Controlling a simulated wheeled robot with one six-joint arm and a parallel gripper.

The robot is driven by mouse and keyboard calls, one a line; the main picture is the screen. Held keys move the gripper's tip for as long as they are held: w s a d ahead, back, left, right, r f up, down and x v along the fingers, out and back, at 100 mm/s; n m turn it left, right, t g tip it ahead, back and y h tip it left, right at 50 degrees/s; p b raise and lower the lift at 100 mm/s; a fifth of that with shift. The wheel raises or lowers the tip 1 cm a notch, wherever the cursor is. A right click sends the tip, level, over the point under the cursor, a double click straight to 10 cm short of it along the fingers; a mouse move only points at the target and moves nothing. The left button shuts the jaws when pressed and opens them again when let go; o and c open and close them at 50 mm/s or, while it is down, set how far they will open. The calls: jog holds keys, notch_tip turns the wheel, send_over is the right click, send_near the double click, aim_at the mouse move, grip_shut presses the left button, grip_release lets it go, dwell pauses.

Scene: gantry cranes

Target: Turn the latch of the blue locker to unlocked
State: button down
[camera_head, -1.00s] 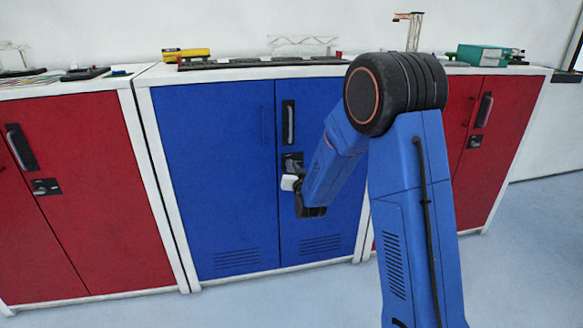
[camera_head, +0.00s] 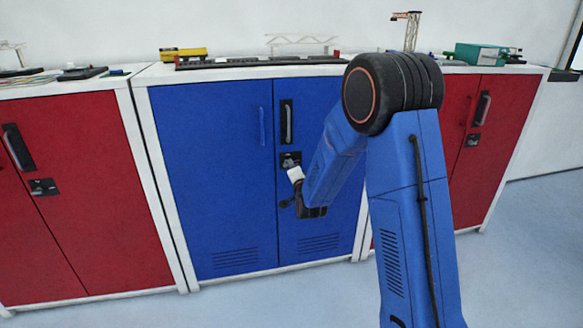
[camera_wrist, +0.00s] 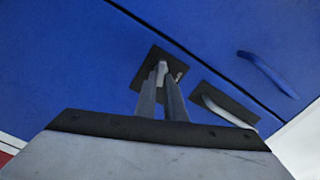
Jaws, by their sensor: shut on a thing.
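The blue locker (camera_head: 212,180) stands in the middle with both doors shut. Its latch (camera_head: 290,160) is a small silver knob on a black plate on the right door, below the black-backed handle. In the wrist view the latch (camera_wrist: 162,67) sits between the tips of my gripper (camera_wrist: 161,85), which is shut on it. The fingers hide part of the knob, so I cannot tell its exact angle. In the head view my gripper (camera_head: 290,166) is at the latch plate, with its tips mostly hidden behind the wrist.
The silver door handle (camera_wrist: 222,106) is close to the right of the fingers in the wrist view. A blue handle (camera_wrist: 268,74) is on the other door. Red lockers (camera_head: 75,190) flank the blue one. Models and a yellow object (camera_head: 184,54) lie on top. The floor in front is clear.

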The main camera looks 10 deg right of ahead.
jog(key=shift+d+f+m, duration=0.1)
jog(key=shift+f+m, duration=0.05)
jog(key=shift+m, duration=1)
jog(key=shift+f+m, duration=0.1)
jog(key=shift+m, duration=1.05)
jog(key=c, duration=1.8)
grip_release()
jog(key=shift+c, duration=0.2)
